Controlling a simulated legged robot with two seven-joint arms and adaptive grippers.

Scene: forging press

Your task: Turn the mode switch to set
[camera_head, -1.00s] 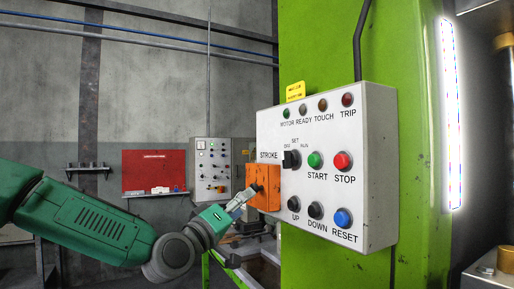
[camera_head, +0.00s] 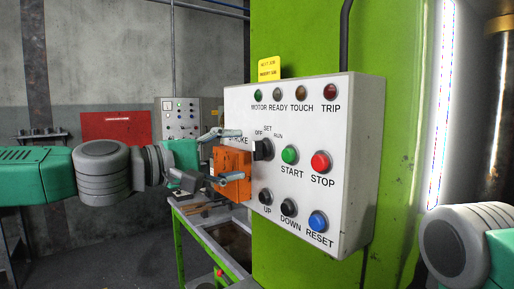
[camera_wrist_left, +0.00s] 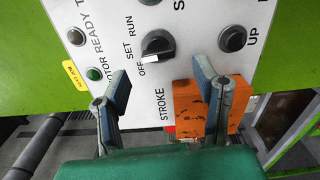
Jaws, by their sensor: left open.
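The mode switch (camera_head: 263,149) is a black knob on the white control panel, below the OFF, SET and RUN labels. It shows large in the left wrist view (camera_wrist_left: 157,44), where its pale mark seems to be on the OFF side. My left gripper (camera_head: 237,156) is open and empty, just left of the switch, with one finger above the other. In the wrist view its fingertips (camera_wrist_left: 162,78) straddle the line to the knob and look short of it; one finger overlaps the orange box. My right gripper is out of view.
The orange box (camera_head: 232,163) sticks out from the panel's left side, close to my left fingers. The green START button (camera_head: 289,155), red STOP button (camera_head: 321,162) and blue RESET button (camera_head: 317,221) are nearby. The green press column (camera_head: 300,30) stands behind the panel.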

